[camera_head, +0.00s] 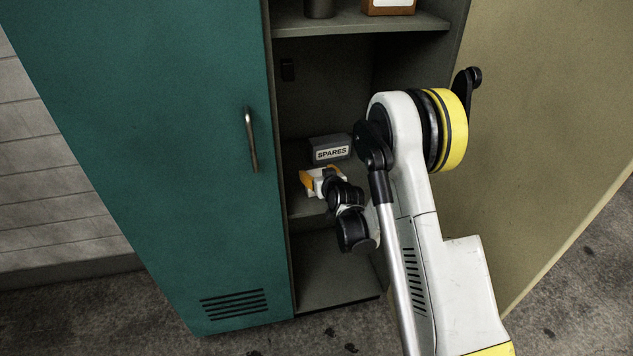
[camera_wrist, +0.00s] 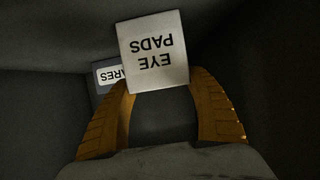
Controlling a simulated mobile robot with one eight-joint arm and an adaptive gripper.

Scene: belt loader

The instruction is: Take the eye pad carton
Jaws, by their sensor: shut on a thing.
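The eye pad carton (camera_wrist: 155,52) is a pale box with "EYE PADS" in dark letters, upside down in the wrist view. My gripper (camera_wrist: 160,84) has orange fingers, one on each side of the carton's lower part, and is shut on it. In the head view my gripper (camera_head: 319,179) is inside the open locker at the middle shelf, in front of a grey SPARES box (camera_head: 331,148).
The SPARES box also shows behind the carton in the wrist view (camera_wrist: 107,74). A teal locker door (camera_head: 180,150) with a handle stands at the left. An upper shelf (camera_head: 350,22) holds a dark round item and a brown box (camera_head: 388,6). The bottom compartment (camera_head: 335,275) looks empty.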

